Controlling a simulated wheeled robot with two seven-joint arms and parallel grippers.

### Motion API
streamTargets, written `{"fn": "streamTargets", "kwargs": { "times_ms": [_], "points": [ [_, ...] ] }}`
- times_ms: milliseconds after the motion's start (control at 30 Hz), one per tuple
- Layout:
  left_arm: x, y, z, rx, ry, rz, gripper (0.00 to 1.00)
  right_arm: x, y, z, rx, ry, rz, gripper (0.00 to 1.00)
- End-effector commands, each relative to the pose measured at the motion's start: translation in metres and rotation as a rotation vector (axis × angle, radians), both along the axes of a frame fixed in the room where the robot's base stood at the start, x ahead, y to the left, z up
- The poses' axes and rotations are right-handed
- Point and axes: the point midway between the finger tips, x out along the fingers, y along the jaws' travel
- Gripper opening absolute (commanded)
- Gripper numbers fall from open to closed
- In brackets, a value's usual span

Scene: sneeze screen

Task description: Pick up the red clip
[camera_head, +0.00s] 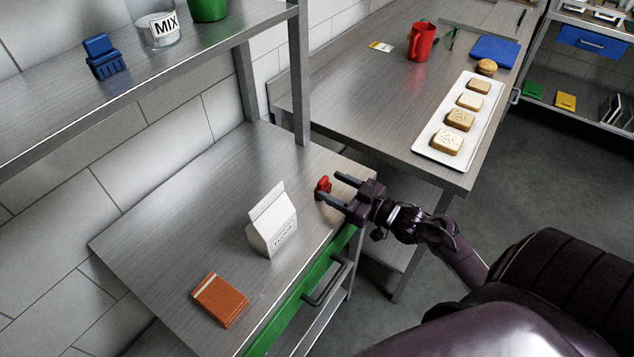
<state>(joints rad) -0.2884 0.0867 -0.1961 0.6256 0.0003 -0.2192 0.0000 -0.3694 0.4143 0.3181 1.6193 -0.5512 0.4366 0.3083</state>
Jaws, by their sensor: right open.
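The red clip (322,187) is small and stands on the near metal table, close to its right edge and to the right of the flour carton. My right gripper (328,187) is open, with its two dark fingers pointing left toward the clip. One fingertip is just below the clip in the picture and the other is to its upper right. I cannot tell whether either finger touches the clip. My left gripper is not in view.
A green drawer with a handle (325,285) is below. A shelf with a blue clip (103,57) overhangs. The far table holds a red mug (421,42) and bread tray (427,150).

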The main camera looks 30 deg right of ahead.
Motion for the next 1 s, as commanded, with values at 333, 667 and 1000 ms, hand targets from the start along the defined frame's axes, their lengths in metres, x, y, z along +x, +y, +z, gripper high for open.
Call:
{"fn": "streamTargets", "kwargs": {
  "times_ms": [333,667,1000],
  "points": [
    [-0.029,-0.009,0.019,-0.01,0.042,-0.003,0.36,0.044,0.016,0.005,0.003,-0.001,-0.001,0.58],
    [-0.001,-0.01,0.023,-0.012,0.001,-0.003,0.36,0.056,0.022,0.001,0.0,0.001,0.0,0.58],
    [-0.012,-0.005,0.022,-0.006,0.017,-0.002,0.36,0.055,0.021,0.001,0.0,0.001,0.0,0.22]
  ]
}}
